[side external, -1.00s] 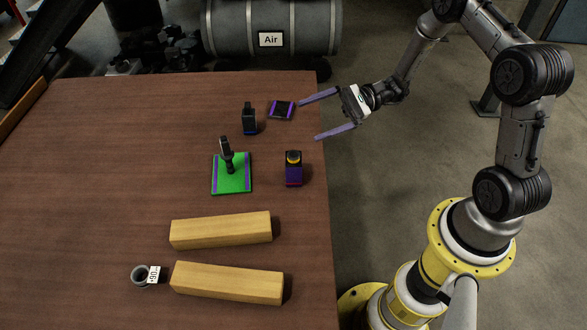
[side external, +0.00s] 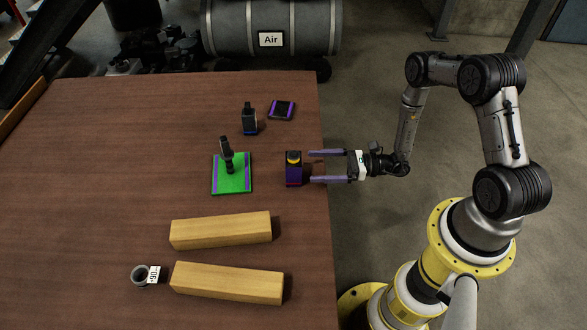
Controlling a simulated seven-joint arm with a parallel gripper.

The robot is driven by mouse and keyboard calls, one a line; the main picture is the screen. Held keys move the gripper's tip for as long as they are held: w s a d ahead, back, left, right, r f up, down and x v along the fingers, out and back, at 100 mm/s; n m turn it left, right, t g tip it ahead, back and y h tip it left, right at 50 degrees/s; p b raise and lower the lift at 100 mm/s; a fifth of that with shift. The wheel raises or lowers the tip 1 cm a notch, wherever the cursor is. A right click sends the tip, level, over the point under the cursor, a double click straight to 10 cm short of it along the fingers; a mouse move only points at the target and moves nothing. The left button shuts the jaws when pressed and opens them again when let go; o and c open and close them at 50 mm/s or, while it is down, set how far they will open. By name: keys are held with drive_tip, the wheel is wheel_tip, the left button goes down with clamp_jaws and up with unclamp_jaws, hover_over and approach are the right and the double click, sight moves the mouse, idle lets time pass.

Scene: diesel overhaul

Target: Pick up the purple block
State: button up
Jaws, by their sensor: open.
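The purple block (side external: 293,172) stands near the right edge of the table. It has a dark upper part with a yellow ring on top. My gripper (side external: 311,167) is level with it on its right side, fingers pointing left at the block. The two fingers are open and apart, with nothing between them. The fingertips are close to the block's right side; I cannot tell if they touch it.
A green plate with purple edges (side external: 241,186) holds a dark upright part (side external: 227,155) left of the block. A dark block (side external: 249,118) and a flat purple-edged piece (side external: 282,109) lie farther back. Two wooden beams (side external: 220,230) (side external: 227,283) and a labelled ring (side external: 141,276) are in front. The table's left is clear.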

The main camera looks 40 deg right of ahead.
sight(293, 164)
drive_tip(key=shift+r+x, duration=0.2)
drive_tip(key=shift+x, duration=3.4)
clamp_jaws()
